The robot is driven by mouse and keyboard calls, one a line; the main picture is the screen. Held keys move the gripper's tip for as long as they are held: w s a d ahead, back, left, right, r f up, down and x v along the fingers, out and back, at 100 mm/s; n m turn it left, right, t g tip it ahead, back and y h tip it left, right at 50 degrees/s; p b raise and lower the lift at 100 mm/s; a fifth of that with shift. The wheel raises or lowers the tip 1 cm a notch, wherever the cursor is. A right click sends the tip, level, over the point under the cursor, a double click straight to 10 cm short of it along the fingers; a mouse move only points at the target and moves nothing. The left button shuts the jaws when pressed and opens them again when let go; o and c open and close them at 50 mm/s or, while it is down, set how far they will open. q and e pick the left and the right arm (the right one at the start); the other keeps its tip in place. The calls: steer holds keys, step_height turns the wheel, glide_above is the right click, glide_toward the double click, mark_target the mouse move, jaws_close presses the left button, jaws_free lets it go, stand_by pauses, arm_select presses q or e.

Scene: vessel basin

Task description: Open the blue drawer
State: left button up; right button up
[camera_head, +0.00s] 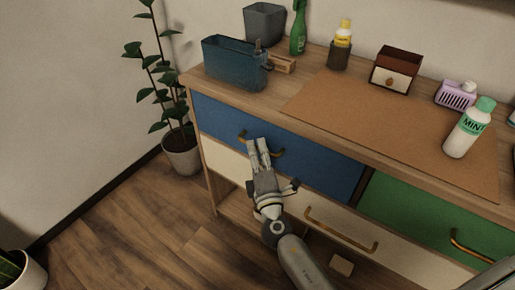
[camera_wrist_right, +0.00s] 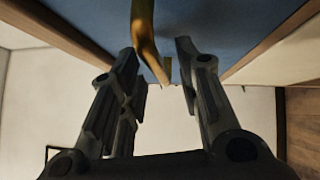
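The blue drawer (camera_head: 315,165) is in the upper left of the wooden cabinet, and its front looks flush with the cabinet. Its brass handle (camera_head: 278,153) is partly hidden behind my right gripper (camera_head: 258,143), which is at the handle. In the right wrist view, the blue front (camera_wrist_right: 215,25) fills the top. The handle (camera_wrist_right: 144,35) reaches down into the gap between the fingertips of the open right gripper (camera_wrist_right: 158,55). The handle is nearer one finger; I cannot tell whether they touch. My left gripper is not in view.
A green drawer (camera_head: 425,215) and a cream drawer with a long handle (camera_head: 340,232) are beside and below. On the cabinet top are a blue bin (camera_head: 233,66), a mint bottle (camera_head: 468,130) and other items. A potted plant (camera_head: 180,150) stands at left; the floor in front is open.

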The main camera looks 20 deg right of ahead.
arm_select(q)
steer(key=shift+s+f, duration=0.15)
arm_select(e)
steer(key=shift+w, duration=0.35)
steer(key=shift+c, duration=0.5)
jaws_close()
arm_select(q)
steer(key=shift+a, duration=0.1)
arm_select(e)
steer(key=shift+s, duration=0.1)
